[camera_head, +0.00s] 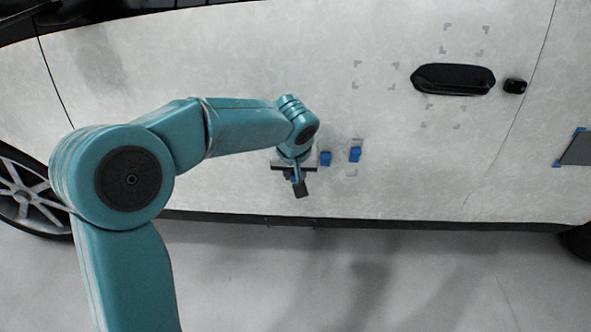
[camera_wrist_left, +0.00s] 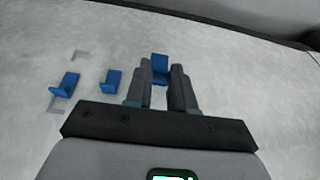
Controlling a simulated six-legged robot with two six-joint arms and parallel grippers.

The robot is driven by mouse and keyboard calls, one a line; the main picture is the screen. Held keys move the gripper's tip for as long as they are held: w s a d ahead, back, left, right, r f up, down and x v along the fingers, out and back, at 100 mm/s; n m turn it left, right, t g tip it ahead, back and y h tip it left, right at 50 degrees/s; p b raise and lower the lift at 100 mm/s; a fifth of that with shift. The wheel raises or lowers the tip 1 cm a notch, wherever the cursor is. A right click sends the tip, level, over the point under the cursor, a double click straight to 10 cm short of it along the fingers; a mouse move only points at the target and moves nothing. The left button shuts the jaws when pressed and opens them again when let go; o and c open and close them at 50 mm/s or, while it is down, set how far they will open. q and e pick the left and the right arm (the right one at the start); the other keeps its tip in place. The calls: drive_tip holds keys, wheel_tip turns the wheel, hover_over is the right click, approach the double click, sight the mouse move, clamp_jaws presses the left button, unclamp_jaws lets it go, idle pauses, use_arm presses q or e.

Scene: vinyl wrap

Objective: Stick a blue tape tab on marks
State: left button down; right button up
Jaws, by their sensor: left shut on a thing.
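My left gripper (camera_head: 297,184) is in front of the lower part of the pale car door and is shut on a blue tape tab. In the left wrist view, this held tab (camera_wrist_left: 160,66) sits between the fingertips (camera_wrist_left: 160,80); whether it touches the door is unclear. Two other blue tabs are on the door beside the gripper: a nearer one (camera_head: 325,158) and a farther one (camera_head: 355,154). They also show in the left wrist view, nearer (camera_wrist_left: 111,82) and farther (camera_wrist_left: 66,85). Grey corner marks (camera_head: 352,173) are by the farther tab. My right gripper is out of view.
More grey corner marks (camera_head: 448,27) surround the black door handle (camera_head: 453,79), with a small black piece (camera_head: 515,86) beside it. A dark panel (camera_head: 577,150) with blue corners is at the right edge. A wheel (camera_head: 30,190) is at left. The grey floor is clear.

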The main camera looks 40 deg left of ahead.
use_arm(q)
drive_tip(key=shift+s+d, duration=0.1)
drive_tip(key=shift+s, duration=0.05)
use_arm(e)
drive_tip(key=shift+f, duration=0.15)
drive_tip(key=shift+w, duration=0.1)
use_arm(q)
drive_tip(key=s+d+f+m+h, duration=0.25)
drive_tip(key=d+m, duration=0.35)
drive_tip(key=d, duration=0.6)
drive_tip(key=w+r+p+v, duration=0.1)
drive_tip(key=w+p+v, duration=0.1)
drive_tip(key=p+v, duration=0.8)
drive_tip(key=w+p+v, duration=0.3)
drive_tip(key=p+v, duration=0.8)
drive_tip(key=p, duration=0.8)
drive_tip(key=shift+d+r, duration=0.25)
drive_tip(key=shift+r, duration=0.3)
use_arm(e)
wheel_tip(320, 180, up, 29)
use_arm(q)
drive_tip(key=shift+s+t, duration=0.1)
drive_tip(key=shift+t, duration=0.2)
